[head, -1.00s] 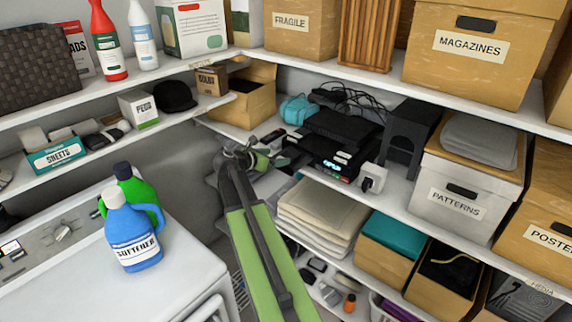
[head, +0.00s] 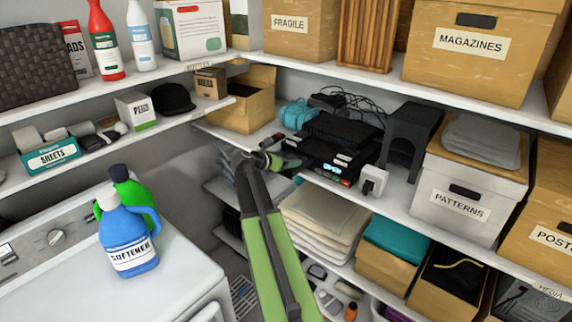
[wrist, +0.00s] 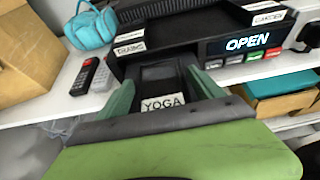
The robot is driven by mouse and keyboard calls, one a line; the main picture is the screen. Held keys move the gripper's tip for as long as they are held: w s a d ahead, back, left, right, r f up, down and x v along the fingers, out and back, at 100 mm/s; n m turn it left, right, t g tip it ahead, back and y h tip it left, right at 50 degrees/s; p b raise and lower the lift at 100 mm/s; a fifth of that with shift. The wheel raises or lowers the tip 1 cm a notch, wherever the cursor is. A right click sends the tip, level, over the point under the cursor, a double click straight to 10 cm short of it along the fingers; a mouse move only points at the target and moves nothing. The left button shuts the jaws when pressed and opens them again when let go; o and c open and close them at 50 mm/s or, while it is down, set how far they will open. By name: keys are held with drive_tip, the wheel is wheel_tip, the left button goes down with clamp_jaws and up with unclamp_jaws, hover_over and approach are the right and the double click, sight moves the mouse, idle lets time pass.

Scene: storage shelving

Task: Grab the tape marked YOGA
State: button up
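The tape marked YOGA (wrist: 163,103) is a black cassette with a white label, low in the middle of the wrist view. My gripper (wrist: 162,85) is open, with one green finger on each side of the tape. I cannot tell whether the fingers touch it. In the head view my gripper (head: 283,161) is at the left front of the player (head: 325,158), above the shelf edge; the YOGA label cannot be made out there.
Other labelled pieces lie on and beside the player. Two remotes (wrist: 90,77) and a teal bag (wrist: 92,25) are to its left, beside a cardboard box (wrist: 25,55). A white plug adapter (head: 373,181) sits right of the player. Folded linens (head: 325,215) fill the shelf below.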

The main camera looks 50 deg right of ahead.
drive_tip(key=c, duration=1.4)
drive_tip(key=shift+o, duration=0.2)
drive_tip(key=shift+r, duration=0.1)
wheel_tip(320, 180, up, 4)
drive_tip(key=p, duration=0.4)
drive_tip(key=shift+r+p, duration=0.25)
drive_tip(key=shift+p, duration=0.1)
drive_tip(key=s+d+r+p, duration=0.4)
drive_tip(key=s+r+p, duration=0.2)
drive_tip(key=s, duration=0.4)
drive_tip(key=shift+s+d+r, duration=0.15)
drive_tip(key=shift+s+d, duration=0.15)
drive_tip(key=shift+s, duration=0.1)
